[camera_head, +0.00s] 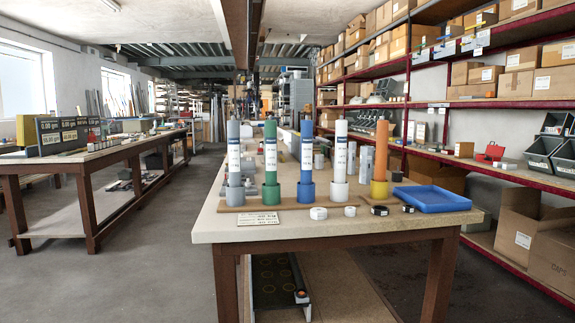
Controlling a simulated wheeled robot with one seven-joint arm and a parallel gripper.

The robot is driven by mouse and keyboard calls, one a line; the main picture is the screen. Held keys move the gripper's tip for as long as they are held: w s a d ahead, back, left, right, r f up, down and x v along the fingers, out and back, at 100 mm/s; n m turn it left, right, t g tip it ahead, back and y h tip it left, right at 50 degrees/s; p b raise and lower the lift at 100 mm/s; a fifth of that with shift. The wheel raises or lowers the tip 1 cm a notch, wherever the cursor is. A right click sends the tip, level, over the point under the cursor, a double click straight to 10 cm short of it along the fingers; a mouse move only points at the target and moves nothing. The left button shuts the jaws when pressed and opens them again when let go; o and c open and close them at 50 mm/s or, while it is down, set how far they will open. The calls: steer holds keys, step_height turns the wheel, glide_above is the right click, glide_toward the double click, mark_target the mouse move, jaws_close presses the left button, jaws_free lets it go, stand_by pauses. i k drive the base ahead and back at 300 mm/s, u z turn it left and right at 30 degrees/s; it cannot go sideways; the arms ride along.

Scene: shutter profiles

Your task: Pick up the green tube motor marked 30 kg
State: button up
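The green tube motor (270,134) stands upright in a green round base on the workbench (330,230), with a white label around its middle. The label is too small to read, so I cannot confirm the 30 kg mark. It is second from the left in a row of upright tubes. A grey tube (233,134) stands to its left and a blue tube (306,132) to its right. My gripper is not in view.
Further right stand a white tube (341,150) and an orange tube (381,140) in a yellow base. A blue tray (432,199) lies at the bench's right. A printed card (258,219) and small round parts lie in front. Loaded shelves (450,104) line the right wall.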

mark_target(271, 125)
steer(key=z, duration=0.5)
steer(key=k, duration=1.2)
steer(key=z, duration=0.45)
steer(key=i, duration=1.3)
steer(key=u, duration=1)
steer(key=i, duration=0.95)
steer(key=u, duration=1.15)
